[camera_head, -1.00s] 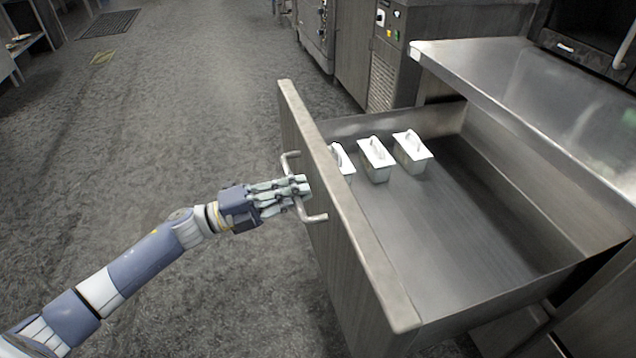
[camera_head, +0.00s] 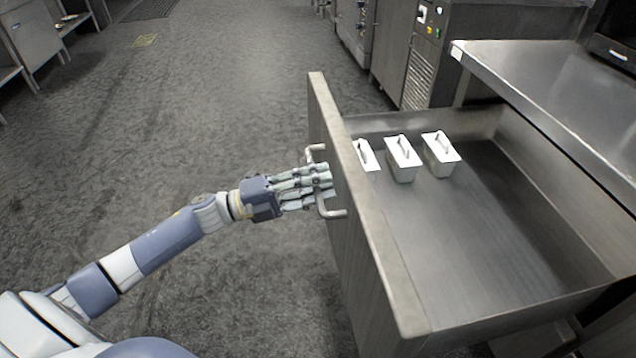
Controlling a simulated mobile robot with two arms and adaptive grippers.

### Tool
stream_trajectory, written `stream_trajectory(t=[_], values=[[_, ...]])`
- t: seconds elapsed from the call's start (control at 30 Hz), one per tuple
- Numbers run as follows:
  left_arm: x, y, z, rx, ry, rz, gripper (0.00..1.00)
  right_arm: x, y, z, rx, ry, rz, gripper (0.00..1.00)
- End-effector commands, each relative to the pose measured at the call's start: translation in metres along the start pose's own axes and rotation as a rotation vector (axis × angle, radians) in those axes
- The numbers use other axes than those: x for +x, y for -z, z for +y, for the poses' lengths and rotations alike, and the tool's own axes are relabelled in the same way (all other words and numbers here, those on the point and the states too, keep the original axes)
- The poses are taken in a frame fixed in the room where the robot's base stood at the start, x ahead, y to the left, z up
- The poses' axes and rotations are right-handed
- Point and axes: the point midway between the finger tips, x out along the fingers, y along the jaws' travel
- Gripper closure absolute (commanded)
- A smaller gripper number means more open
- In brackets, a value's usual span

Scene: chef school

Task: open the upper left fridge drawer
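The fridge drawer (camera_head: 470,235) is pulled far out from under the steel counter. Its tall front panel (camera_head: 350,200) faces left, with a bent metal bar handle (camera_head: 330,212) on its outer face. My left gripper (camera_head: 325,186) is at the handle, its fingers reaching across the bar close to the panel. The fingers look nearly straight; whether they close around the bar is hidden. Inside the drawer, lidded metal containers (camera_head: 403,155) stand in a row near its far wall; the leftmost is partly hidden by the front panel. My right gripper is not in view.
The steel counter (camera_head: 560,95) overhangs the drawer at the right. A steel appliance with buttons (camera_head: 425,50) stands behind. Shelving (camera_head: 45,40) is at the far left. The grey floor (camera_head: 200,110) left of the drawer is clear.

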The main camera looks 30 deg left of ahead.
Motion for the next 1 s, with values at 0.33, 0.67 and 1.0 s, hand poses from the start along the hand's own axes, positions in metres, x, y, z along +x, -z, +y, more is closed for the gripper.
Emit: stream_trajectory(t=[0.33, 0.67, 1.0], values=[[-0.033, 0.000, 0.001, -0.003, -0.003, -0.002, 0.67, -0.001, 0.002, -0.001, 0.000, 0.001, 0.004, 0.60], [-0.099, 0.000, 0.001, -0.002, -0.003, -0.002, 0.67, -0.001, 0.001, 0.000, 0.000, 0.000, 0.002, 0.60], [-0.121, 0.000, 0.000, 0.001, -0.001, 0.000, 0.67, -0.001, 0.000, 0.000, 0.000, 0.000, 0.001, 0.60]])
